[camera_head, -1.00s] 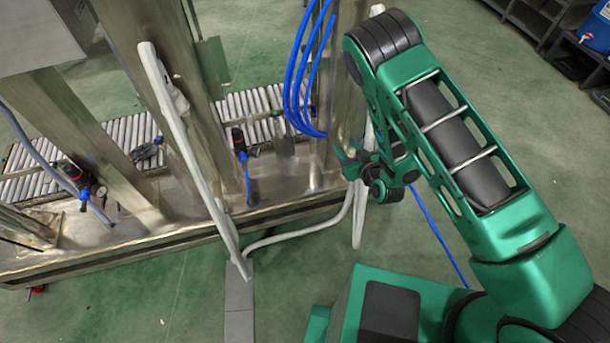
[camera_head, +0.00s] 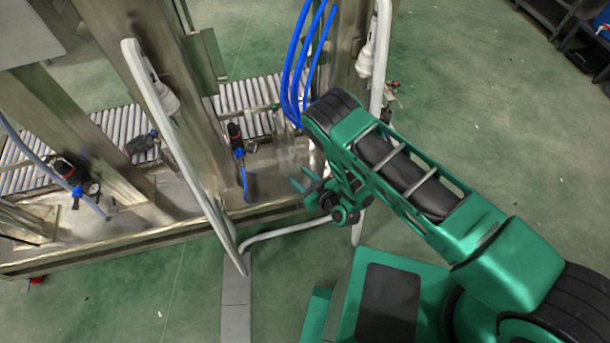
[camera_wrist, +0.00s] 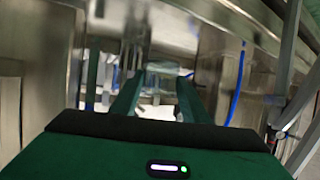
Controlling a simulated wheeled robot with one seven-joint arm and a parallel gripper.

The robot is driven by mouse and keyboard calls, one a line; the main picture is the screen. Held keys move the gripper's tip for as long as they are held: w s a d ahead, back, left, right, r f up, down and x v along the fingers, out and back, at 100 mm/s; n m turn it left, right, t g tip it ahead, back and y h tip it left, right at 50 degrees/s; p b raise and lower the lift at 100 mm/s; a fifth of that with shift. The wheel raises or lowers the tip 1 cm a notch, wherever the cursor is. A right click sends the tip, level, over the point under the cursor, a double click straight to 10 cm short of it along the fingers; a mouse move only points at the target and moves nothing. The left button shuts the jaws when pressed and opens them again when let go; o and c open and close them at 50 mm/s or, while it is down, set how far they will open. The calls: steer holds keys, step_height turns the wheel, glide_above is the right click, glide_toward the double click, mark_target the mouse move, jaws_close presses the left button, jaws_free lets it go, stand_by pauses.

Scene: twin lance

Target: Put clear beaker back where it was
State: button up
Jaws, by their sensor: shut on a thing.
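My gripper (camera_head: 306,182) is at the left end of my green arm, over the near edge of the metal frame's base in the head view. In the wrist view its two green fingers (camera_wrist: 158,84) reach forward, shut on a clear, see-through thing between them that looks like the clear beaker (camera_wrist: 160,68). Its outline is faint against the shiny metal behind. I cannot make the beaker out surely in the head view. Whether it touches anything below is not clear.
A metal frame with a base ledge (camera_head: 130,238) and a roller conveyor (camera_head: 108,132) stands in front. White slanted bars (camera_head: 165,130) rise at its near side, close to my arm. Blue hoses (camera_head: 297,70) hang above my gripper. Green floor lies free at right (camera_head: 470,120).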

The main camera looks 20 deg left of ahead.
steer(key=w+f, duration=0.2)
steer(key=w, duration=0.1)
steer(key=w+f, duration=0.1)
steer(key=w, duration=0.1)
steer(key=shift+w+d+f, duration=0.1)
steer(key=shift+f, duration=1.95)
steer(key=o, duration=1.1)
steer(key=shift+o, duration=0.2)
steer(key=v, duration=1.2)
steer(key=shift+f, duration=0.1)
